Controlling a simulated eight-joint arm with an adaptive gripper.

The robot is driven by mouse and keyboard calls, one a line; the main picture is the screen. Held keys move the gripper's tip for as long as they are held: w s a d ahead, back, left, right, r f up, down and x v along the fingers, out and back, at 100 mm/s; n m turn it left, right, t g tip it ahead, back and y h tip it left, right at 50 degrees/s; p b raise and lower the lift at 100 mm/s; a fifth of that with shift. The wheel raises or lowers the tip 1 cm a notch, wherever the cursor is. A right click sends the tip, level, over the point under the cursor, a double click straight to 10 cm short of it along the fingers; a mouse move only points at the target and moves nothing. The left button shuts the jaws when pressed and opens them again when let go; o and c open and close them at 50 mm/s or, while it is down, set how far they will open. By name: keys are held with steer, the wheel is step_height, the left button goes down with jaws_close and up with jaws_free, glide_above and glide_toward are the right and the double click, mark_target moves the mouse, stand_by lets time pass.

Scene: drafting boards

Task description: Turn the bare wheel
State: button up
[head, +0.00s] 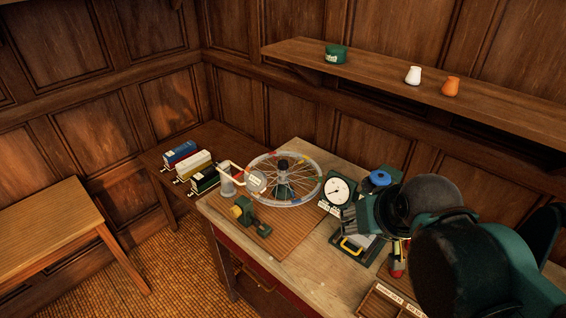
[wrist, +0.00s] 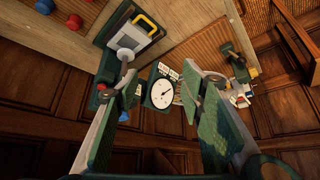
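The bare wheel (head: 314,190), a spoked silver rim without a tyre and with small coloured marks, stands tilted on the workbench in the head view. A white round dial (head: 338,190) is just right of it; the dial also shows in the wrist view (wrist: 161,94). My gripper (wrist: 160,80) is open, its two green-padded fingers wide apart with nothing between them, and the dial shows beyond the gap. In the head view my arm covers the bench's right side, and the fingertips are hard to make out.
A green clamp-like tool (head: 243,210) and a clear jar (head: 227,182) stand left of the wheel. A yellow-handled device (head: 350,246) and a blue-topped item (head: 380,178) are near my arm. Several coloured boxes (head: 192,165) sit on the side table. A shelf (head: 390,84) runs above.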

steer(key=w+a+r+g+p, duration=0.25)
steer(key=w+r, duration=0.25)
steer(key=w, duration=0.5)
steer(key=g+p, duration=0.4)
steer(key=p, duration=0.3)
glide_above(283, 162)
steer(key=s, duration=0.1)
steer(key=f, duration=0.6)
steer(key=shift+d+f, duration=0.35)
steer(key=shift+w+a+f, duration=0.35)
steer(key=shift+w+f, duration=0.1)
steer(key=shift+f, duration=0.1)
steer(key=shift+f, duration=0.15)
steer(key=shift+f, duration=3.75)
steer(key=shift+c, duration=0.2)
